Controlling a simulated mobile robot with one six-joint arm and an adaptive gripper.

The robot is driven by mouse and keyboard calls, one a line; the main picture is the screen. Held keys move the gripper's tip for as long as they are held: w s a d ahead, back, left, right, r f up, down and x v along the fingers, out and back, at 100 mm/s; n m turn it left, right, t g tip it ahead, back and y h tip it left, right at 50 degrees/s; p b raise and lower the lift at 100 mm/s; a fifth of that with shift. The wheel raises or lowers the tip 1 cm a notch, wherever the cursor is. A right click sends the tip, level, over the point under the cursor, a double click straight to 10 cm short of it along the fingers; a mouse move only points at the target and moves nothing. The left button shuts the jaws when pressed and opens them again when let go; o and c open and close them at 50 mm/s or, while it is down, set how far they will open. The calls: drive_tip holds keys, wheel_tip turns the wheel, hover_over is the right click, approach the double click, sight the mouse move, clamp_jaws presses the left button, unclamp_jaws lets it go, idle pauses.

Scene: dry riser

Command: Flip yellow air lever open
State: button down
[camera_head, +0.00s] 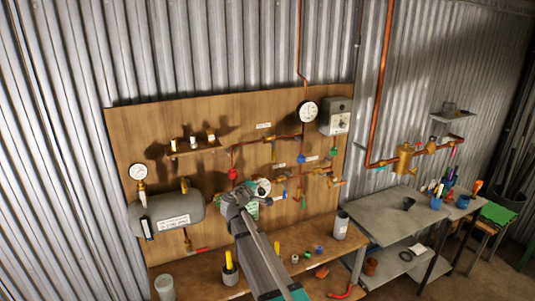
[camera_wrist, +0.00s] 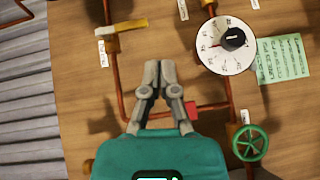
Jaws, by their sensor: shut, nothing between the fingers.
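A yellow lever (camera_wrist: 126,26) sits on a brass valve on a copper pipe, at the upper left of the wrist view. It lies across the pipe, roughly level in the picture. The label beside it is too small to read, so I cannot tell whether it is the air lever. My gripper (camera_wrist: 158,66) is shut and empty in front of the wooden board, below and right of the lever and apart from it. In the head view my gripper (camera_head: 238,197) is in front of the board and hides part of the pipework.
A white dial (camera_wrist: 214,58) with a black knob is right of my fingertips, beside a green note (camera_wrist: 283,60). A green handwheel (camera_wrist: 250,143) is lower right. A red fitting (camera_wrist: 191,110) is near the fingers. A grey tank (camera_head: 167,213) hangs at the board's left.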

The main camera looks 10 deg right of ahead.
drive_tip(key=w+a+r+n+t, duration=0.1)
drive_tip(key=w+a+r+n+p, duration=0.1)
drive_tip(key=a+r, duration=0.1)
drive_tip(key=shift+w+a+r+t+y, duration=0.2)
drive_tip(key=shift+w+t+y, duration=0.1)
drive_tip(key=shift+t, duration=0.1)
drive_tip(key=shift+w+d, duration=0.1)
drive_tip(key=shift+w, duration=0.05)
drive_tip(key=s+d+x, duration=0.1)
drive_tip(key=d+x, duration=0.1)
drive_tip(key=x, duration=1)
drive_tip(key=shift+d, duration=0.4)
drive_tip(key=shift+a+f+b, duration=0.1)
drive_tip(key=shift+a+b, duration=0.15)
drive_tip(key=shift+b, duration=0.05)
drive_tip(key=shift+d, duration=0.1)
